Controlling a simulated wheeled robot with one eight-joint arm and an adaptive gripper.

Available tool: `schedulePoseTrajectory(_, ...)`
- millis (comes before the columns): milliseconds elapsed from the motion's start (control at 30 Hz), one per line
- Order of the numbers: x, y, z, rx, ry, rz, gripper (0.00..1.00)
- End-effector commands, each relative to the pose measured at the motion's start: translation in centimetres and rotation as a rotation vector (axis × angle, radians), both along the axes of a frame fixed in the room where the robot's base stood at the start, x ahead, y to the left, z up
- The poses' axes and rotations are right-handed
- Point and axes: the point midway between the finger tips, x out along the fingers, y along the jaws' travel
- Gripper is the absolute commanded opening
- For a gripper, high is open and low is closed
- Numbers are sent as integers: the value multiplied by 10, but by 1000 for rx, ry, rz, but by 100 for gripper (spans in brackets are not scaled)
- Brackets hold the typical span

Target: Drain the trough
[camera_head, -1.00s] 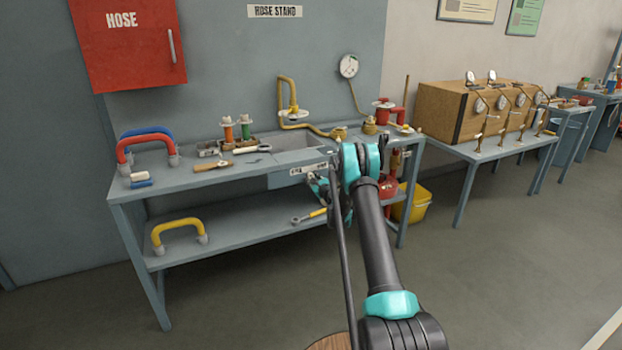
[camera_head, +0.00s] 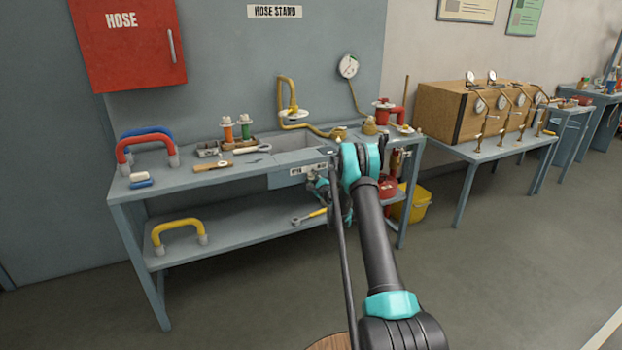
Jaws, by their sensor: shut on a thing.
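The trough (camera_head: 297,143) is a grey sunken basin in the hose stand bench. Its front wall carries a white label (camera_head: 309,169). A bent brass pipe (camera_head: 284,95) with a yellow top stands behind it. My gripper (camera_head: 320,186), teal and dark, is just below the trough's front wall, above the lower shelf. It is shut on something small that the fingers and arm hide. I cannot tell what it is, nor whether the trough holds water.
Red and blue hoses (camera_head: 143,143), a wooden-handled tool (camera_head: 213,166) and orange and green fittings (camera_head: 228,131) lie left on the bench. The lower shelf holds a yellow hose (camera_head: 180,230) and a yellow-handled wrench (camera_head: 310,215). A yellow bucket (camera_head: 416,204) stands right.

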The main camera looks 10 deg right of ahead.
Motion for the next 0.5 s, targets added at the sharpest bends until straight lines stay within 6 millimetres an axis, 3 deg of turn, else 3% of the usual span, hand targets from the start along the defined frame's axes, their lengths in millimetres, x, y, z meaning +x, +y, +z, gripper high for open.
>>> schedulePoseTrajectory(200, -1, 0, -1, 0, 0, 1, 1)
schedulePoseTrajectory(233, -1, 0, -1, 0, 0, 1, 32)
schedulePoseTrajectory(400, -1, 0, -1, 1, 1, 1, 51)
schedulePoseTrajectory(500, -1, 0, -1, 1, 1, 1, 51)
